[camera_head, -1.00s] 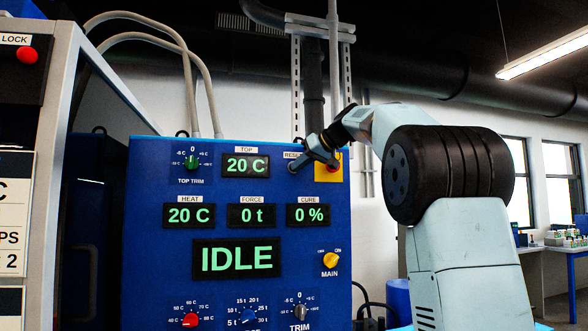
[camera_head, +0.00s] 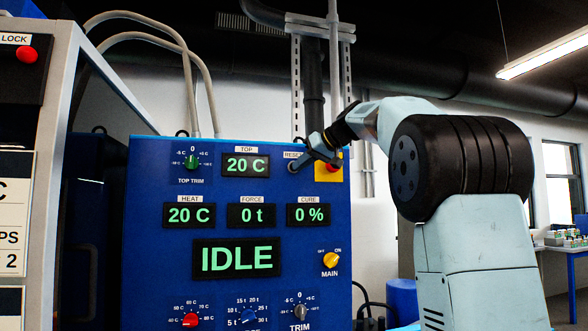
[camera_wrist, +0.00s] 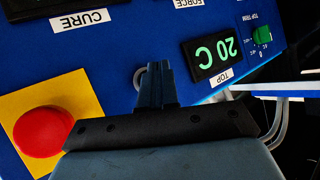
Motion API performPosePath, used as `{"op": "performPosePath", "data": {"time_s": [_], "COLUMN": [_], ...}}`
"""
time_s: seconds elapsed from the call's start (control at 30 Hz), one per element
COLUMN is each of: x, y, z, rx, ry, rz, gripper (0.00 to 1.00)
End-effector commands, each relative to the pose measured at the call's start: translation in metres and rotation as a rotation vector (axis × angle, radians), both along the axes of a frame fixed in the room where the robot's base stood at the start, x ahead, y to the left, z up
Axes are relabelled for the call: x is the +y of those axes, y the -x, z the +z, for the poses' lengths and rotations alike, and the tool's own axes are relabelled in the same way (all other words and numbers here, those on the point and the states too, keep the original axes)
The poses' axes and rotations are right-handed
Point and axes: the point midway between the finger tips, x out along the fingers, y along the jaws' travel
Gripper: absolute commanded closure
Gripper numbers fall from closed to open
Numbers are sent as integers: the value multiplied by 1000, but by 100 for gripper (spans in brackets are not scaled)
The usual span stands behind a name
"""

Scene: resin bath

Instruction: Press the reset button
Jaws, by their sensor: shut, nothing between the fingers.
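The reset button (camera_head: 293,167) is a small grey round button under a partly covered RESET label (camera_head: 292,155) at the top right of the blue control panel (camera_head: 145,235). My gripper (camera_head: 303,164) is shut and empty, with its fingertips in front of or at the button. In the wrist view the closed fingertips (camera_wrist: 154,70) overlap the grey button (camera_wrist: 139,78), so only its edge shows. I cannot tell whether they touch it.
A red emergency-type button (camera_wrist: 41,131) on a yellow plate (camera_wrist: 82,92) sits close beside my gripper. The TOP display (camera_head: 245,166) is on the other side. The large display (camera_head: 237,259) reads IDLE. A yellow MAIN knob (camera_head: 331,260) is lower down.

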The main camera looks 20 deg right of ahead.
Motion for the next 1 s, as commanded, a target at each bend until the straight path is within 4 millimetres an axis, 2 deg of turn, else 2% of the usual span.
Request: {"op": "performPosePath", "data": {"time_s": [0.53,1.0], "x": [0,0], "y": [43,47], "z": [1,0], "rx": [-1,0], "ry": [1,0], "rz": [-1,0], "gripper": [100,100]}}
